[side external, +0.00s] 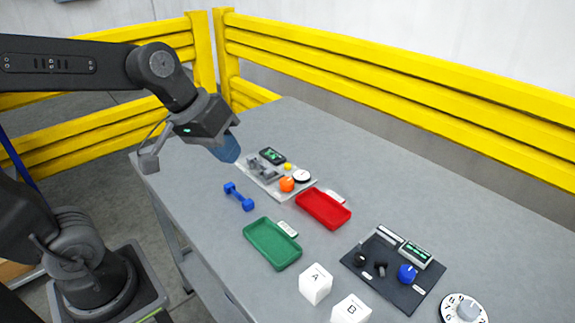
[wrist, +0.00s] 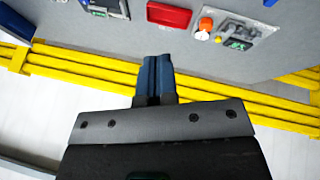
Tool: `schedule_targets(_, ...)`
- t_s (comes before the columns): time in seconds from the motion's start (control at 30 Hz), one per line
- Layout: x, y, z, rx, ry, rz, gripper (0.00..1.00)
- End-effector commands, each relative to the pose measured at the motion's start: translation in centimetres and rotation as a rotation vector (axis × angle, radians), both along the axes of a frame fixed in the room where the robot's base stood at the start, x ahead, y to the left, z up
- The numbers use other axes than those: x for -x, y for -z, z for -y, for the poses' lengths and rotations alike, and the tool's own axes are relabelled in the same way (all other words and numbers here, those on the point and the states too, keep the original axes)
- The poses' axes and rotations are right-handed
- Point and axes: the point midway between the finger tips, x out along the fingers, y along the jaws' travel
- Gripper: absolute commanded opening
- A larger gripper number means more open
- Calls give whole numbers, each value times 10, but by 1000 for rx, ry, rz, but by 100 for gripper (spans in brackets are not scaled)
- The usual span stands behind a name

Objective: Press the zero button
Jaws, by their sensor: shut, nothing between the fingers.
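No button marked zero can be read in either view. A light panel (side external: 267,187) on the table carries a small green-lit display (side external: 272,156), a small yellow piece (side external: 288,166), an orange knob (side external: 287,184), a white round dial (side external: 302,176) and grey blocks. The wrist view shows this panel (wrist: 238,22) at upper right, with its display (wrist: 240,44) and orange knob (wrist: 205,24). My gripper (side external: 230,158) has blue fingers, which are shut and empty. In the side view it appears near the panel's upper left end; its height above the table is unclear. The fingers (wrist: 156,58) also show in the wrist view.
A red tray (side external: 345,219) and a green tray (side external: 286,262) lie nearby, with a blue dumbbell-shaped piece (side external: 239,197) at left. A dark control panel (side external: 405,297), white lettered cubes (side external: 316,291) and a numbered dial (side external: 450,305) are farther right. Yellow rails (side external: 400,80) stand behind the table.

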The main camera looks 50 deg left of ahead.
Motion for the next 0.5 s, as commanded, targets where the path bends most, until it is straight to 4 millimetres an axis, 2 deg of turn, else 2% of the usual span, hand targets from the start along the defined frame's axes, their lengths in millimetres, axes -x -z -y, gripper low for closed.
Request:
schedule_targets(0.03, -18, 1, -1, 60, -55, -20, 0)
schedule_targets(0.27, -97, 4, -15, 340, -331, -72, 0)
schedule_targets(0.5, -179, 30, -54, 612, -660, -122, 0)
